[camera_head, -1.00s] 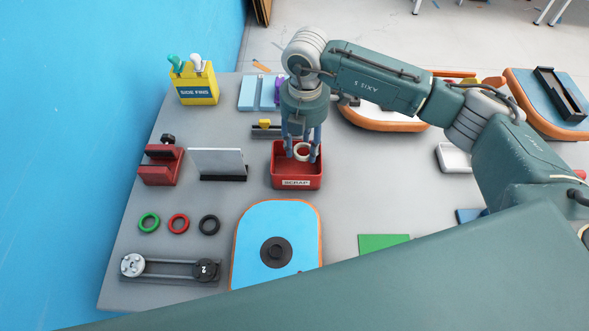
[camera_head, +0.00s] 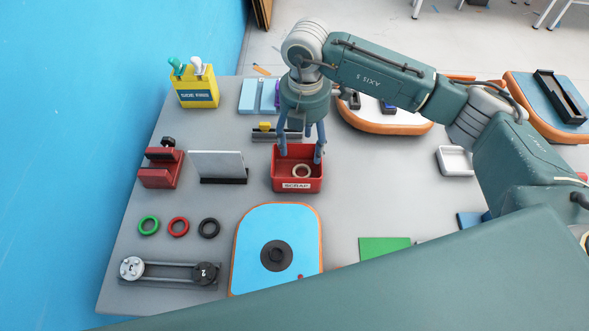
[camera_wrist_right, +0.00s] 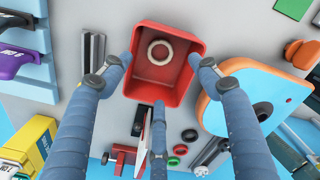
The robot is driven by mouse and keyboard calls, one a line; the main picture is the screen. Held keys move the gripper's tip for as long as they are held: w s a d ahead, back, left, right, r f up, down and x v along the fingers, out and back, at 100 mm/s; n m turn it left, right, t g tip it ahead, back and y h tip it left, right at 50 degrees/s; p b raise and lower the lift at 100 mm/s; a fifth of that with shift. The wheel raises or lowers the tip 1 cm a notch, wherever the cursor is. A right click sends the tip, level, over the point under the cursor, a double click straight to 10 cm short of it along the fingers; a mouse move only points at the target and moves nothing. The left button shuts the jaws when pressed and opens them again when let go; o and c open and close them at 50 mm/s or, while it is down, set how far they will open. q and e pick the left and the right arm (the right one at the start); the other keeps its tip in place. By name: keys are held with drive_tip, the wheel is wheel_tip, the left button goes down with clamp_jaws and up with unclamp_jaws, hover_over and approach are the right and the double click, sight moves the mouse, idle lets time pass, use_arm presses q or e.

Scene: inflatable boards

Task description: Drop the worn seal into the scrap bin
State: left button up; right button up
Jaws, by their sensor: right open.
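The worn seal (camera_head: 301,171), a cream ring, lies inside the red scrap bin (camera_head: 296,185), which is labelled SCRAP. In the right wrist view the seal (camera_wrist_right: 160,52) rests on the floor of the bin (camera_wrist_right: 150,90), clear of the walls. My right gripper (camera_head: 302,155) is open and empty, its blue fingers spread above and around the bin's opening. It also shows in the right wrist view (camera_wrist_right: 155,85), with nothing between the fingers. My left gripper is not in view.
Green (camera_head: 148,226), red (camera_head: 178,227) and black (camera_head: 209,228) rings lie left of a blue board (camera_head: 260,230) with a black valve. A silver plate on a stand (camera_head: 218,166) is left of the bin. A yellow box (camera_head: 195,90) stands at the back left.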

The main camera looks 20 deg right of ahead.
wheel_tip(320, 180, up, 9)
idle(0.3)
drive_tip(key=shift+r, duration=0.1)
